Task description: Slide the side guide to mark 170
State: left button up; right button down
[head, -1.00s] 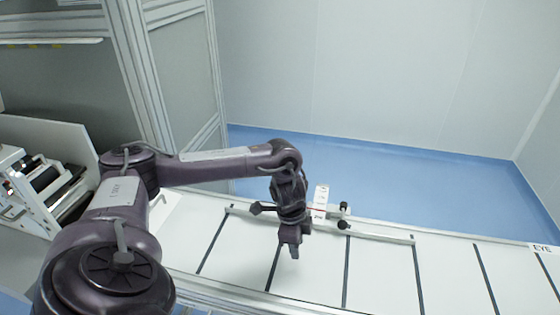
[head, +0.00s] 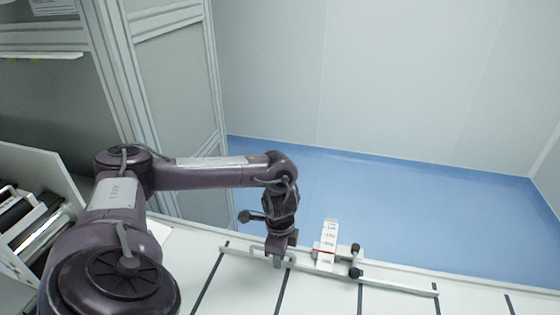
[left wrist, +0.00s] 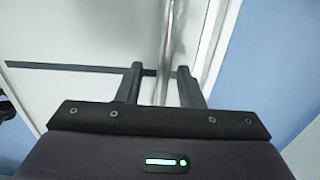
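The side guide is a long thin metal bar (head: 395,287) lying along the far side of the white conveyor bed. A white scale plate (head: 328,238) with printed marks and a red line stands at its middle, with black knobs (head: 355,272) beside it. The mark numbers are too small to read surely. My left gripper (head: 277,262) is at the bar, left of the scale plate. In the left wrist view its fingers (left wrist: 160,72) are apart, with the shiny bar (left wrist: 167,45) between them; I cannot tell whether either finger touches it. My right gripper is not in view.
The white bed (head: 320,290) has dark cross stripes and is otherwise clear. A framed cabinet (head: 165,80) stands at the back left. A roller unit (head: 30,215) is at the far left. Blue floor (head: 400,200) lies behind the bed.

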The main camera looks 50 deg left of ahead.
pick_arm(q)
jog(key=shift+w+a+f, duration=0.1)
jog(key=shift+f, duration=1)
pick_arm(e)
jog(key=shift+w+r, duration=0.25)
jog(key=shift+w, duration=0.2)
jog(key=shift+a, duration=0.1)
pick_arm(q)
grip_shut()
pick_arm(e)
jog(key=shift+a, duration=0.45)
